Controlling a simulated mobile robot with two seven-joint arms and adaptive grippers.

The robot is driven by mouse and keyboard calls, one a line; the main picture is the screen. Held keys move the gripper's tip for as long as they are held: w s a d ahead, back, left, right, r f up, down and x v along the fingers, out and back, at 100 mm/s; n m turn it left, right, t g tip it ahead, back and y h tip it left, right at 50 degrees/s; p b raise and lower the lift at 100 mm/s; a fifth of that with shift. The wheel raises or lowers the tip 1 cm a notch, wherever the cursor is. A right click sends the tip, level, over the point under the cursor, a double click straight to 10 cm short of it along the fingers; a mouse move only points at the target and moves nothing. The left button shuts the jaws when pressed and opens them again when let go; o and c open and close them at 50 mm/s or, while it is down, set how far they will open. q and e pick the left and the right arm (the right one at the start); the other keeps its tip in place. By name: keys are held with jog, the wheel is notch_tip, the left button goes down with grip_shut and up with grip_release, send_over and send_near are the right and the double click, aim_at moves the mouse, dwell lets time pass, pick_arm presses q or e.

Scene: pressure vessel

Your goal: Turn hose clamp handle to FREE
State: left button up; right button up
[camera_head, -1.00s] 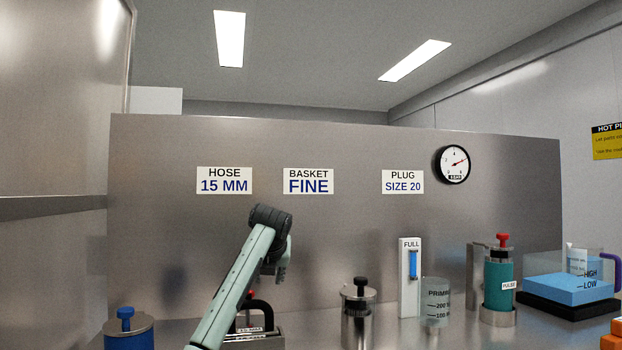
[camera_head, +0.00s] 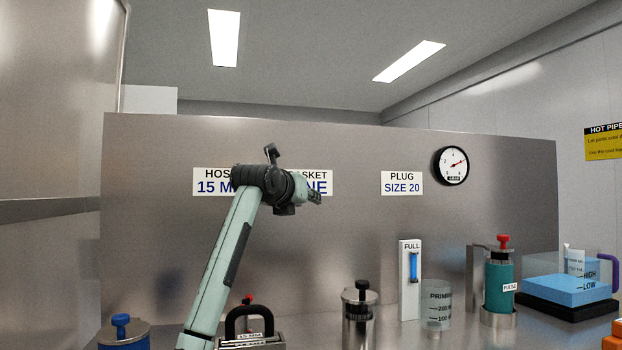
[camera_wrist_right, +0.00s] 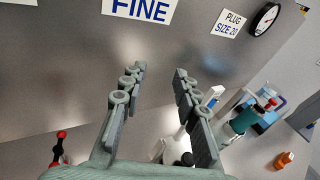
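My right gripper (camera_head: 308,192) is raised in front of the back panel, over the lower wall signs. In the right wrist view its two fingers (camera_wrist_right: 159,75) are spread apart with nothing between them. No handle marked FREE can be read in either view. A black arched handle (camera_head: 243,314) with a small label plate stands low beside my right forearm, with a red knob (camera_head: 249,298) just behind it. A red-tipped black lever (camera_wrist_right: 59,146) shows at the lower left of the wrist view; I cannot tell whether it is the hose clamp handle. My left gripper is out of view.
A blue-knobbed jar (camera_head: 123,333) is at left. The panel (camera_head: 340,235) closes off the back.

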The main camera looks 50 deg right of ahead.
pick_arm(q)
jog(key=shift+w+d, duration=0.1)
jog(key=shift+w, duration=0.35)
pick_arm(e)
jog(key=shift+m+g+h, duration=0.4)
jog(key=shift+h, duration=0.5)
jog(key=r, duration=0.1)
jog(key=s+r, duration=0.1)
jog(key=r, duration=0.1)
jog(key=s+r, duration=0.1)
jog(key=shift+a+r, duration=0.35)
jog(key=shift+r, duration=0.05)
jog(key=shift+o, duration=0.7)
jog(key=shift+s, duration=0.1)
